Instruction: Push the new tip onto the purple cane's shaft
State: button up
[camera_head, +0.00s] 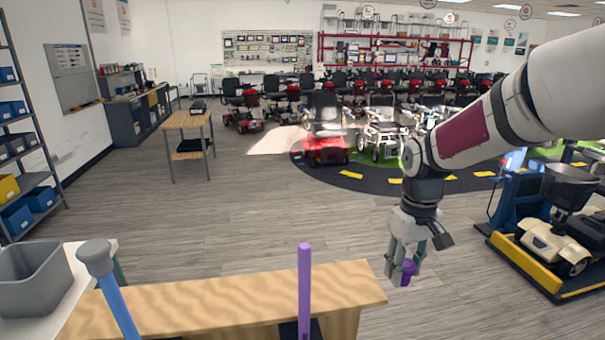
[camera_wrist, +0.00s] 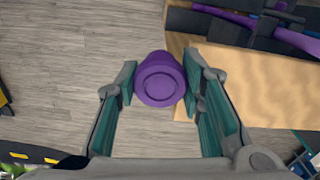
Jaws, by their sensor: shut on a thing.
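My gripper (camera_head: 403,274) is shut on the purple tip (camera_head: 408,267), a short round piece held off the right end of the wooden bench. In the wrist view the purple tip (camera_wrist: 160,80) sits between the two green-padded fingers, its ringed round end facing the camera. The purple cane's shaft (camera_head: 304,285) stands upright at the bench, its bare upper end free, to the left of my gripper and apart from the tip. Purple cane parts (camera_wrist: 235,16) also show by dark fixture pieces at the top right of the wrist view.
The wooden bench (camera_head: 220,303) spans the front. A blue cane (camera_head: 120,310) with a grey tip (camera_head: 96,257) leans at its left, near a grey bin (camera_head: 35,280). A cream scooter on a yellow-edged platform (camera_head: 528,268) stands right. Open floor lies behind the bench.

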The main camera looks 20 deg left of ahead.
jog(key=s+a+r+n, duration=0.1)
jog(key=s+a+r, duration=0.1)
jog(key=a+r, duration=0.1)
jog(key=s+a+r+n+p, duration=0.1)
jog(key=a+r, duration=0.2)
jog(key=r, duration=0.1)
jog(key=s+a+r+n+p, duration=0.1)
jog(key=s+a+r+n, duration=0.1)
jog(key=a+r, duration=0.1)
jog(key=shift+s+r, duration=0.3)
jog(key=shift+r, duration=0.2)
jog(key=n+p, duration=0.2)
jog(key=n, duration=0.3)
send_near(305, 246)
jog(key=shift+a+f+b, duration=0.1)
jog(key=shift+f+b, duration=1.35)
jog(key=shift+f, duration=0.85)
jog(key=shift+f+p, duration=0.35)
jog(key=shift+p, duration=0.1)
jog(key=shift+f, duration=1)
dwell(1.6)
